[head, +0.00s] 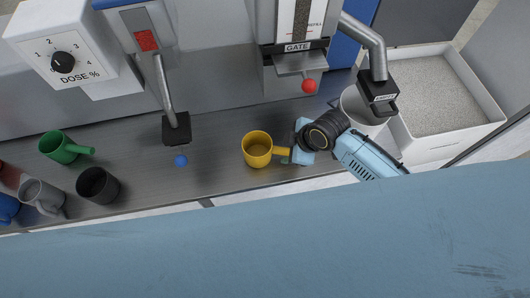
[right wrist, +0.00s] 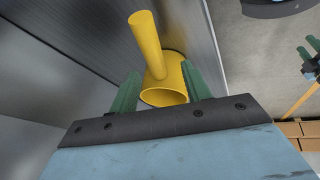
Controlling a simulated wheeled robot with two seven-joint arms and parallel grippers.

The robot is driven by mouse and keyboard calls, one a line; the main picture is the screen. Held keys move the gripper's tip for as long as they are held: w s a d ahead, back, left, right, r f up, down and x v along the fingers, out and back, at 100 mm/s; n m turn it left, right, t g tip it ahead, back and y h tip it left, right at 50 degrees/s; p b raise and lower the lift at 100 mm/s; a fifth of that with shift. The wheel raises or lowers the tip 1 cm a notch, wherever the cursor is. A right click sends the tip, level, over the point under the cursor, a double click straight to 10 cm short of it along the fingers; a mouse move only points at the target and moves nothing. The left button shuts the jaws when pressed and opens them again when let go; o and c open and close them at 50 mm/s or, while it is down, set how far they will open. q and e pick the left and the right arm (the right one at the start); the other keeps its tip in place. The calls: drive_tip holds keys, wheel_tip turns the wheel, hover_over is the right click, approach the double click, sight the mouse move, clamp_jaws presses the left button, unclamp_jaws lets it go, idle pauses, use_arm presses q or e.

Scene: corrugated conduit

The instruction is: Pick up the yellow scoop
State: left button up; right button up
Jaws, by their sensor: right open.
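The yellow scoop (head: 257,150) stands upright on the grey counter (head: 220,178), its handle pointing right towards my right gripper (head: 288,154). In the right wrist view, the scoop (right wrist: 150,45) shows beyond and between the two green fingers of my right gripper (right wrist: 160,82). The fingers are apart, and the handle end appears close to them; whether they touch it I cannot tell. Green fingers, probably of my left gripper (right wrist: 309,50), show small at that view's right edge, partly cut off. The left arm does not show in the head view.
Left on the counter are a green scoop (head: 60,148), black cup (head: 97,186) and grey cup (head: 40,194).

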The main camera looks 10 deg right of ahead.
sight(282, 150)
drive_tip(key=shift+w+b+x, duration=0.15)
drive_tip(key=shift+b+x, duration=0.15)
drive_tip(key=shift+x, duration=1.5)
drive_tip(key=shift+w+b+x, duration=0.1)
drive_tip(key=shift+b+x, duration=0.2)
drive_tip(key=shift+x, duration=1.5)
drive_tip(key=shift+r, duration=0.1)
clamp_jaws()
